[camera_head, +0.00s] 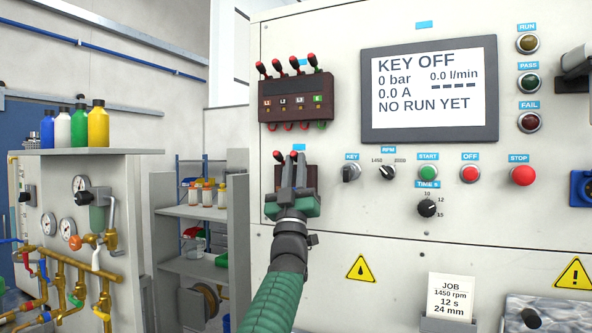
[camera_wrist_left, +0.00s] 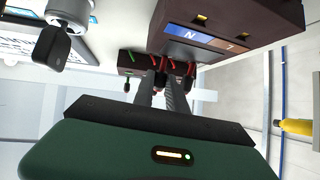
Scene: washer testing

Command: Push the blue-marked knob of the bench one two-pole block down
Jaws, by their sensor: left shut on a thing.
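The two-pole block (camera_head: 269,206) is a dark brown box on the bench front, mostly hidden behind my left gripper (camera_head: 294,163). One red-tipped lever knob (camera_head: 279,157) stands up at its left. Another red tip (camera_head: 294,156) shows between my fingertips; it appears to be the blue-marked knob, and the fingers are closed around it. In the left wrist view the block (camera_wrist_left: 262,18) is large and near, with a blue mark "N" (camera_wrist_left: 189,35) and an orange mark beside it. My fingers (camera_wrist_left: 163,82) reach past it; the contact is hard to see there. My right gripper is not in view.
Above is a larger block (camera_head: 297,104) with several red-tipped levers. Right of it are the screen (camera_head: 429,94), reading KEY OFF, and the key switch (camera_head: 350,173). A shelf (camera_head: 190,212) and brass pipes (camera_head: 75,262) stand to the left.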

